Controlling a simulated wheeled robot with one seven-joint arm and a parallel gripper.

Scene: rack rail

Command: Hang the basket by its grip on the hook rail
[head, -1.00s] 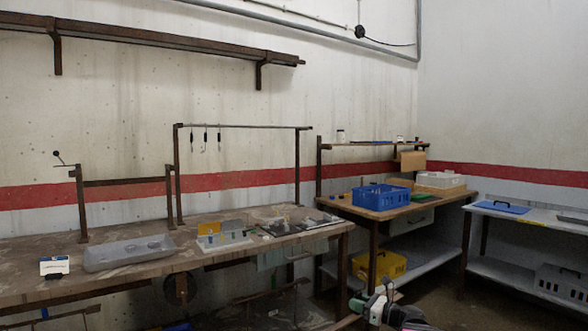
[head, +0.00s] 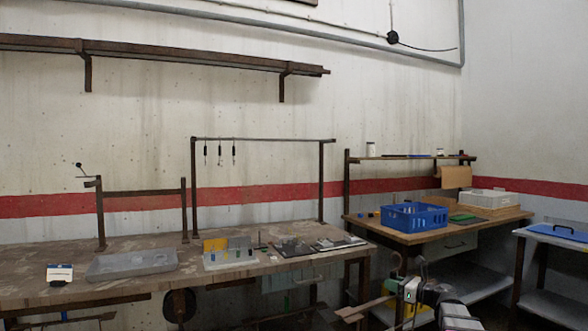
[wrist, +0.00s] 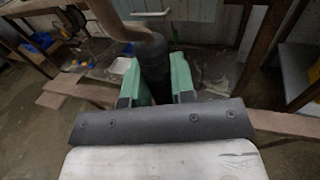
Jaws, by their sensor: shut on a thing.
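My gripper (head: 410,291) is low at the front of the head view, right of the left bench. In the wrist view its green fingers are shut on the dark grip of the held thing, which I take to be the basket (wrist: 153,66). A tan curved band runs up from the dark grip, and flat tan strips show to both sides. Most of its body is hidden, so its shape and tilt are unclear. The hook rail (head: 270,139) is a thin bar on two rusty posts over the left bench, with several dark hooks hanging at its left part.
The left bench (head: 50,258) holds a grey tray (head: 132,263), a small card stand (head: 60,273) and parts holders. The right bench (head: 395,236) bears a blue crate (head: 414,217) and a white crate (head: 490,198). A wall shelf (head: 160,51) is high above. The space below the rail's bar is open.

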